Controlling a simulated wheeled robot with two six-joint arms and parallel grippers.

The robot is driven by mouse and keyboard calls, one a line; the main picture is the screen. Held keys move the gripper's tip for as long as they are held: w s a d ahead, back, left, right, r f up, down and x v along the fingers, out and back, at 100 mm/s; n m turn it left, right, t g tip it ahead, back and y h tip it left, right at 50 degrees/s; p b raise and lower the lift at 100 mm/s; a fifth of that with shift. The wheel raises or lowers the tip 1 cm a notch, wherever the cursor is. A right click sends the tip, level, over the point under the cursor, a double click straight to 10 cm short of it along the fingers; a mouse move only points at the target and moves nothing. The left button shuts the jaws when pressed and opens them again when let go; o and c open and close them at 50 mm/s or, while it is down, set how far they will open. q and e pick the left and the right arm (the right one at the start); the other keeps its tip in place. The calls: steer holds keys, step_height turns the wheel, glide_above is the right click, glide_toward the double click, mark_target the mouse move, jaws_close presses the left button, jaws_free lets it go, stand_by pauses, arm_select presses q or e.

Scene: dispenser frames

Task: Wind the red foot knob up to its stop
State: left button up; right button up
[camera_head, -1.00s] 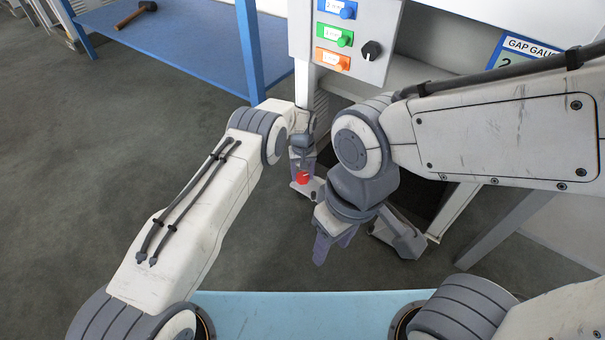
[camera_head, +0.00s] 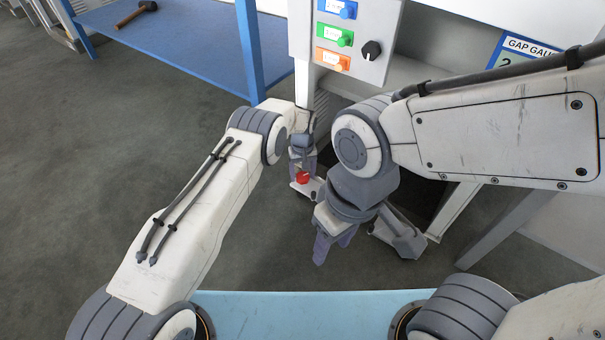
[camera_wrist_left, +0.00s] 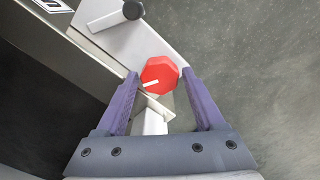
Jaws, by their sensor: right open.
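The red foot knob (camera_head: 303,178) is low by the machine, just under my left gripper (camera_head: 302,165). In the left wrist view the knob (camera_wrist_left: 160,75) is an eight-sided red cap with a short white mark pointing left and slightly down. It lies between the tips of my left gripper (camera_wrist_left: 160,77). The purple fingers are spread, one on each side, with a thin gap to the knob; contact is hard to judge. My right gripper (camera_head: 335,243) hangs open and empty, lower and to the right of the knob. The knob's stop is not visible.
A grey plate (camera_wrist_left: 150,40) and a dark-capped peg (camera_wrist_left: 122,15) lie beside the knob. A control panel (camera_head: 345,85) with coloured buttons and a black dial is above. A blue shelf (camera_head: 185,50) with a hammer (camera_head: 135,13) stands at the back left. Floor left is clear.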

mark_target(303, 176)
arm_select(q)
step_height(303, 176, up, 10)
steer(key=p, duration=0.6)
steer(key=shift+r, duration=0.25)
